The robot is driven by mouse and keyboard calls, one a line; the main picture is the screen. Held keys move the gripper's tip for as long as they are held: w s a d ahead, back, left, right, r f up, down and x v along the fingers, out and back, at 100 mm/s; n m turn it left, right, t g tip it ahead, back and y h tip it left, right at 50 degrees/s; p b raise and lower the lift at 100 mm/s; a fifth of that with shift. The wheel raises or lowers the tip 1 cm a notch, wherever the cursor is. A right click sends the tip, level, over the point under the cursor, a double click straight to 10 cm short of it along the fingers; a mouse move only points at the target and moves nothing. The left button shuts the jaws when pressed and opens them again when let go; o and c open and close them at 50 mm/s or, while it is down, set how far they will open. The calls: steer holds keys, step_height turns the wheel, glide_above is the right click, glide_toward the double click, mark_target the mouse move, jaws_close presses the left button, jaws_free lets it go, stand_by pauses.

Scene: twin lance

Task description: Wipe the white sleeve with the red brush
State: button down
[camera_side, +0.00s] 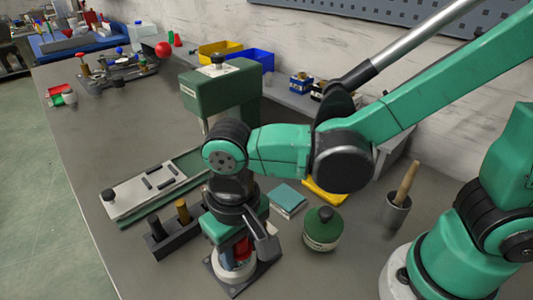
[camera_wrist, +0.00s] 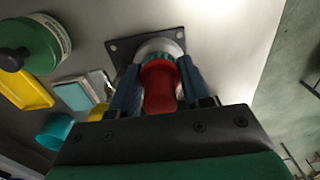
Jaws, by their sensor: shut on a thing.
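My gripper (camera_side: 244,246) points down and is shut on the red brush (camera_side: 243,251), whose red handle (camera_wrist: 160,88) stands between the two fingers in the wrist view. A teal band shows at the far end of the handle. The white sleeve (camera_side: 231,270) stands on a dark square plate near the front edge of the bench. In the wrist view its pale rim (camera_wrist: 160,46) shows around the far end of the brush. The brush end looks to be at or in the sleeve mouth; how deep it sits is hidden.
A dark block with two posts (camera_side: 174,238) stands just left of the gripper. A green-lidded round pot (camera_side: 322,229), a teal pad (camera_side: 288,198) and a grey cup with a wooden handle (camera_side: 397,210) stand to the right. A green press (camera_side: 222,90) stands behind.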

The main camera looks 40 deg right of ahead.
steer(key=shift+s+r, duration=0.2)
steer(key=shift+r, duration=0.35)
steer(key=shift+s+r, duration=0.2)
steer(key=shift+r, duration=3.2)
steer(key=w+d+r, duration=0.3)
steer(key=w+d, duration=0.9)
steer(key=d, duration=0.5)
steer(key=w+m, duration=0.1)
steer(key=w+a+r+m, duration=0.1)
steer(key=w+m, duration=0.1)
steer(key=w+a+r+m, duration=0.1)
steer(key=m, duration=0.1)
steer(key=shift+w+r, duration=0.15)
steer(key=shift+r, duration=0.05)
steer(key=shift+f, duration=0.1)
step_height(320, 180, down, 20)
steer(key=shift+r, duration=0.25)
